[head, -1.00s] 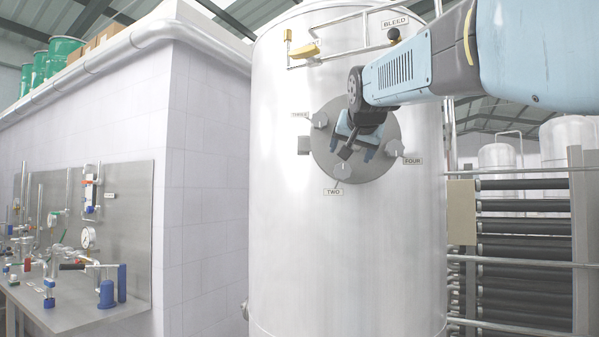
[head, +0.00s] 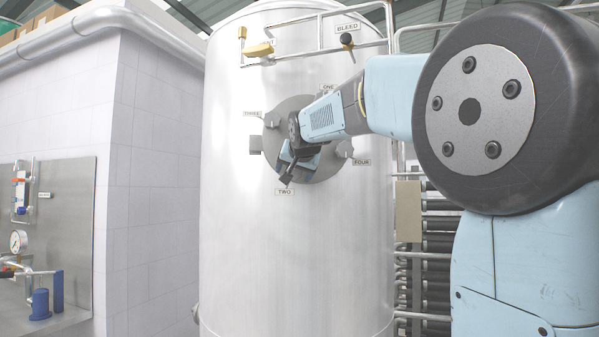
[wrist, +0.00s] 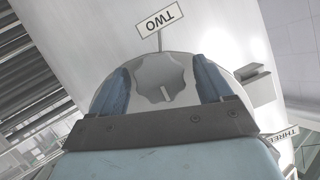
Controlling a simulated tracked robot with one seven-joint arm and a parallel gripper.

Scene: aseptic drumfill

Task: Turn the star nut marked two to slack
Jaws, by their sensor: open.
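The star nut marked two (wrist: 163,77) is a grey lobed knob on the round steel hatch (head: 326,166) of the tank. Its TWO label (wrist: 161,19) appears upside down beyond it in the wrist view, and the label also shows in the head view (head: 285,192). My gripper (wrist: 162,67) is open, with one blue finger on each side of the nut. A gap shows between each finger and the nut. In the head view my gripper (head: 287,170) covers most of this nut, just above the label.
Star nut three (head: 271,120) and star nut four (head: 344,148) sit on the hatch rim at either side. The ONE label (head: 328,87) shows above my wrist. A bracket (head: 255,144) juts out left of the hatch.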

